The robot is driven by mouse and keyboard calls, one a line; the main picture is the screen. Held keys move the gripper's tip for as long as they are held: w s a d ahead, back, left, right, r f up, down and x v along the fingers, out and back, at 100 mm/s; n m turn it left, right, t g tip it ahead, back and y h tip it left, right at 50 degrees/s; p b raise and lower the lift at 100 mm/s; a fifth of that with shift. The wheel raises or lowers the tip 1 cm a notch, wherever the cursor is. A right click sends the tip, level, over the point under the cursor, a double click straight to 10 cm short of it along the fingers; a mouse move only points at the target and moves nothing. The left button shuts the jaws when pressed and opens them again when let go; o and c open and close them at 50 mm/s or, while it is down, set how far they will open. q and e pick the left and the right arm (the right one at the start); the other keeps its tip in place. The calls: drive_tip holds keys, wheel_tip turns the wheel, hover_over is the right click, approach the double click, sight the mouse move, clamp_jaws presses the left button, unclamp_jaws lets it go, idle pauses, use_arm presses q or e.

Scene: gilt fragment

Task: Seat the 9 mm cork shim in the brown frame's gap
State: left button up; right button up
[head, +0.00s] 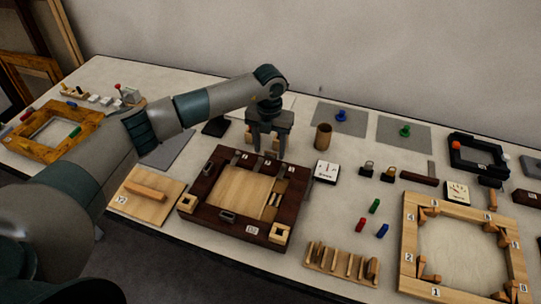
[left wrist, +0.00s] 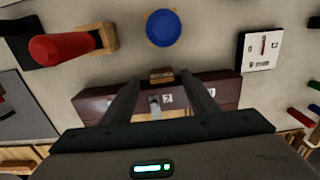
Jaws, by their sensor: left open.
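The dark brown frame (head: 203,182) lies on the table around a light wood panel (head: 240,187). To the panel's right is a darker strip with a few narrow light pieces (head: 274,203). My left gripper (head: 268,152) points down over the frame's far edge, open. In the left wrist view its fingers (left wrist: 163,88) stand apart on either side of a small brown block (left wrist: 161,75) at that edge; I cannot tell whether they touch it. My right gripper is out of view.
A rack (head: 335,264) with several upright strips stands in front, right of the frame. A white dial gauge (head: 326,172) and a brown cup (head: 322,137) stand close to the gripper's right. A light wood frame (head: 408,245) lies at right. A board with a block (head: 146,205) lies at left.

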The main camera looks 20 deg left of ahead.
sight(271, 155)
use_arm(q)
wheel_tip(271, 155, down, 3)
drive_tip(key=shift+d+r+p, duration=0.1)
drive_tip(key=shift+d+p, duration=0.05)
drive_tip(key=shift+p, duration=0.65)
drive_tip(key=shift+f, duration=0.45)
drive_tip(key=c, duration=1.2)
drive_tip(key=shift+r, duration=0.15)
